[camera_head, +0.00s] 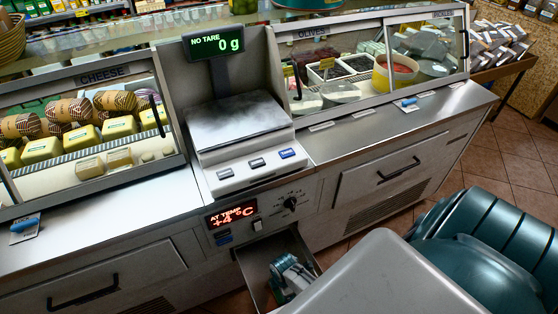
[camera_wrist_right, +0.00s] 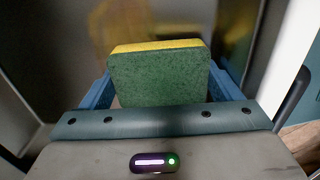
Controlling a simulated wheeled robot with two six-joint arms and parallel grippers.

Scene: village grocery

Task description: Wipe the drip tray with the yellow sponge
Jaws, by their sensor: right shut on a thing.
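The drip tray (camera_head: 260,256) is a grey metal drawer, pulled out of the counter front below the scale. My right gripper (camera_head: 287,284) is down inside the drawer opening in the head view. In the right wrist view its blue fingers are shut on the sponge (camera_wrist_right: 160,78), which has a green face towards the camera and a yellow layer along the top. Metal surfaces surround the sponge, with a blurred yellow reflection beyond it. Whether the sponge touches the tray floor is hidden. My left gripper is not in view.
The scale (camera_head: 240,120) reads 0 g above the control panel (camera_head: 240,213). A cheese case (camera_head: 85,125) stands left, an olives case (camera_head: 370,65) right. A closed drawer (camera_head: 385,170) is to the right. Tiled floor (camera_head: 500,150) shows at right.

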